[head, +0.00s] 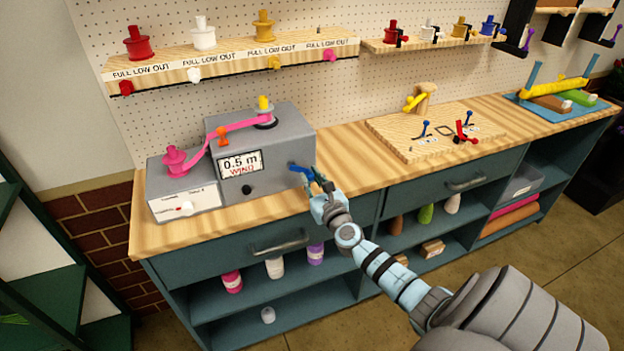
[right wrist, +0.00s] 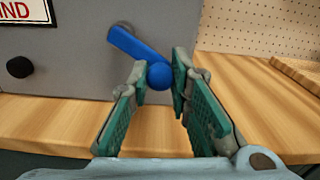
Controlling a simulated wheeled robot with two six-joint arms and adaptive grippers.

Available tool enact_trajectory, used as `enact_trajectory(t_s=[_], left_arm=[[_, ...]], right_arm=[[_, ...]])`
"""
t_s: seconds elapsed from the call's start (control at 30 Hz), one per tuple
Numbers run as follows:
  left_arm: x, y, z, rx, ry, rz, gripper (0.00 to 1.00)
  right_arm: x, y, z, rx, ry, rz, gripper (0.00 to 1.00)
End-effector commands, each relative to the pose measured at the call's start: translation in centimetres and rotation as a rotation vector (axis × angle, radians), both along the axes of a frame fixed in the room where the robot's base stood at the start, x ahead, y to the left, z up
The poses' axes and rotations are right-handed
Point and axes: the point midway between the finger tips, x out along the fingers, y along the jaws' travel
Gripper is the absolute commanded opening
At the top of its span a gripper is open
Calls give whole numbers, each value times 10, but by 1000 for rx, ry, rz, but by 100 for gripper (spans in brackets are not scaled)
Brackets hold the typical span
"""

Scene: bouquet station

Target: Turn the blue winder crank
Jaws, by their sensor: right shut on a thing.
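The blue winder crank (head: 301,170) sticks out of the right part of the front of a grey winder box (head: 285,130). In the right wrist view its blue arm (right wrist: 132,48) slants down to the right from its pivot and ends in a round blue knob (right wrist: 159,76). My right gripper (head: 318,188) is at the crank. In the right wrist view its green-padded fingers (right wrist: 161,80) are on both sides of the knob and shut on it. The box's screen (head: 240,164) reads "0.5 m WIND". My left gripper is not in view.
A pink ribbon (head: 225,135) runs from a pink spool (head: 175,160) past an orange piece to the winder's top. A wooden board (head: 390,130) with small levers lies to the right. Shelves with spools hang behind. Bare wood lies between box and board.

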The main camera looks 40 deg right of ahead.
Motion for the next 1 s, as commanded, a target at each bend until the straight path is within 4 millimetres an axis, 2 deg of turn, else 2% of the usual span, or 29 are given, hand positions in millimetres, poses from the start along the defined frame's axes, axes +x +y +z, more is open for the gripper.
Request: enact_trajectory(t_s=[0.37,1.0], left_arm=[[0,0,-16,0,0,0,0],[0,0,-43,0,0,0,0]], right_arm=[[2,7,-12,218,-76,1,0],[10,31,-25,792,-275,-1,0]])
